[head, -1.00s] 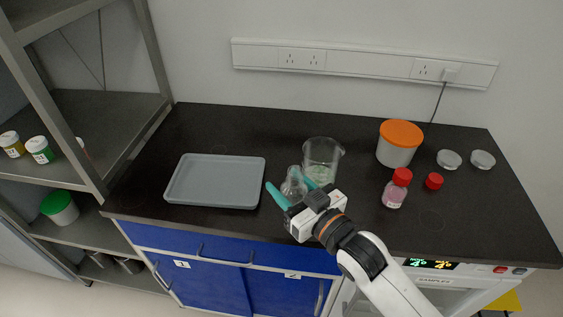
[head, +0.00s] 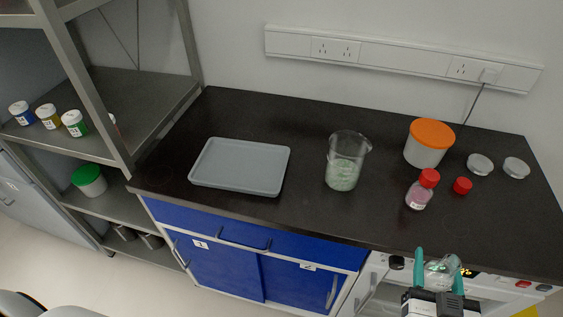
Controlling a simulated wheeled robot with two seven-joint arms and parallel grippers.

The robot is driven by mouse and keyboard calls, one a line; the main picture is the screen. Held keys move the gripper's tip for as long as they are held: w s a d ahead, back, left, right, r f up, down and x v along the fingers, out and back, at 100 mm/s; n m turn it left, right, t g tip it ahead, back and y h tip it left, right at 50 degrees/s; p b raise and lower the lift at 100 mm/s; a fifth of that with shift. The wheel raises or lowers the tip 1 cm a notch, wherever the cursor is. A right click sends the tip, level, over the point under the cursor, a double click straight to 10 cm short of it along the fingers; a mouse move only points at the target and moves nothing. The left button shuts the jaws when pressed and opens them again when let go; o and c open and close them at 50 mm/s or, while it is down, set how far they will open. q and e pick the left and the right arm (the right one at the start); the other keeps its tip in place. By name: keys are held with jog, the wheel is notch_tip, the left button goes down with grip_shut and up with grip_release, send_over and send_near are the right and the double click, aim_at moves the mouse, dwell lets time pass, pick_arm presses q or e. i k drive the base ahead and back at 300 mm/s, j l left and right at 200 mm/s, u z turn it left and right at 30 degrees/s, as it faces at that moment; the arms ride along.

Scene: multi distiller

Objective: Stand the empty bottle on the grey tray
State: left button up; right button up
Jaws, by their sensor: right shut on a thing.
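The grey tray (head: 240,187) lies flat and empty on the left part of the black bench top. My right gripper (head: 438,268) is at the lower right, in front of the bench's front edge. Its teal fingers are shut on the clear empty bottle (head: 441,271), which is off the bench. The bottle's lower part is hard to make out against the white appliance behind it. A pale link of my own shows at the lower left corner. My left gripper is not in view.
A glass beaker (head: 343,174) with pale green contents stands right of the tray. Further right are an orange-lidded tub (head: 428,146), a red-capped bottle (head: 421,190), a red cap (head: 462,185) and two clear dishes (head: 480,164). A metal shelf (head: 125,110) stands at the left.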

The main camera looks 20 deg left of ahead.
aim_at(238, 174)
jog(key=j+z, duration=0.7)
jog(key=j, duration=0.25)
jog(key=j+z, duration=0.35)
jog(key=k+j, duration=0.1)
jog(key=j, duration=0.4)
jog(key=j+z, duration=0.1)
jog(key=j, duration=0.35)
jog(key=k+j, duration=0.15)
jog(key=j, duration=0.35)
